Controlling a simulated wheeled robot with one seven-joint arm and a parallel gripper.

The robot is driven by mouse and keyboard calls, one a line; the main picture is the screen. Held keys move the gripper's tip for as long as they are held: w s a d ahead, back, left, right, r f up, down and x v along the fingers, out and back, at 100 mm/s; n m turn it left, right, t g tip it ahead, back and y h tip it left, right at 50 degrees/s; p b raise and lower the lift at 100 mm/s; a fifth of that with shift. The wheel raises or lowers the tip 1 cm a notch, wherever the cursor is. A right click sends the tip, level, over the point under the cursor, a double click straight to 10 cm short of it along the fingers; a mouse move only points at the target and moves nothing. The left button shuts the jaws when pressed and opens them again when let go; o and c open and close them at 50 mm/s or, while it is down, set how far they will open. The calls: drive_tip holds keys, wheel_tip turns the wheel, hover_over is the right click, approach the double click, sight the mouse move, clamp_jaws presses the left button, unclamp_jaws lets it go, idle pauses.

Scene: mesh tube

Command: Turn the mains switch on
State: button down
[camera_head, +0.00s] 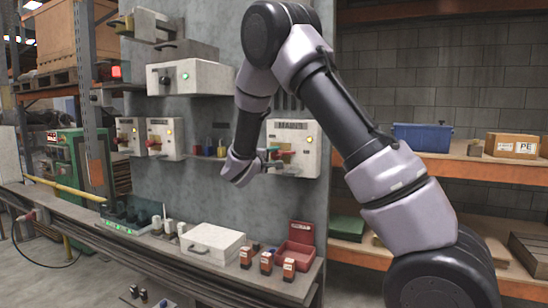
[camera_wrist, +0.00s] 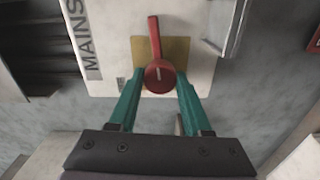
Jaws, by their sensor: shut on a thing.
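The mains switch box (camera_head: 298,135) is pale, labelled MAINS, and fixed to the grey panel. In the wrist view its red rotary handle (camera_wrist: 154,38) sits on a yellow plate (camera_wrist: 178,52). The handle's lever points up in that picture, along the reading direction of the MAINS label (camera_wrist: 82,40), so sideways on the box. My gripper (camera_wrist: 160,77) is shut on the handle's round hub, with one teal finger on each side. In the head view my gripper (camera_head: 272,154) is at the box's left part and partly hides the handle. A yellow light (camera_head: 309,139) shows on the box's right.
Other boxes with switches (camera_head: 165,138) and a white control box (camera_head: 190,78) are mounted to the left. Below is a bench with a white case (camera_head: 212,244), a red open box (camera_head: 295,245) and small blocks. Shelves with a blue crate (camera_head: 422,137) stand right.

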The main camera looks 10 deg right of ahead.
drive_tip(key=shift+m, duration=0.9)
drive_tip(key=shift+c, duration=1.7)
unclamp_jaws()
drive_tip(key=v, duration=1)
drive_tip(key=shift+s+a, duration=0.2)
drive_tip(key=shift+s, duration=0.15)
